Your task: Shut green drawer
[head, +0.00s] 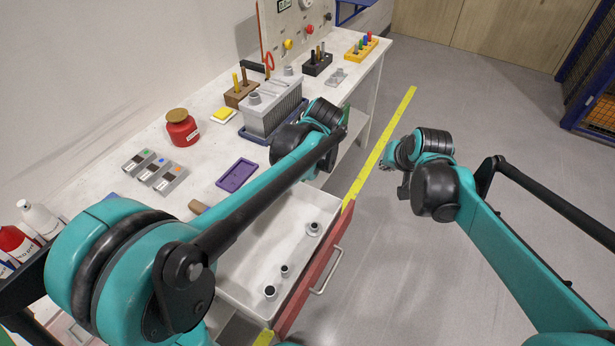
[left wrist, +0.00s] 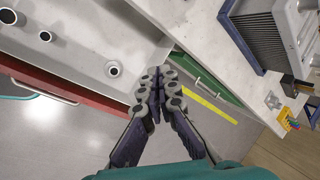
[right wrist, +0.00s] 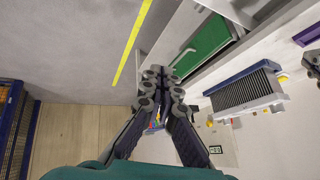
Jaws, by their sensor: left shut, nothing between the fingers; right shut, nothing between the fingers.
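The green drawer (left wrist: 208,78) shows its green front and pale handle beneath the bench edge in the left wrist view. Its front and handle also show in the right wrist view (right wrist: 205,45); only a sliver shows beside my left arm in the head view (head: 345,115). I cannot tell how far it stands out. My left gripper (left wrist: 158,78) is shut and empty, between the red drawer's corner and the green front in its view; my left arm hides it in the head view. My right gripper (right wrist: 164,76) is shut and empty, appearing just below-left of the green front.
The red drawer (head: 313,277) is pulled out, with several small grey parts inside. The white bench (head: 95,135) holds a grey finned block (head: 272,115), a purple tray (head: 237,175) and a red jar (head: 181,130). The floor (head: 450,100) right of the bench is clear.

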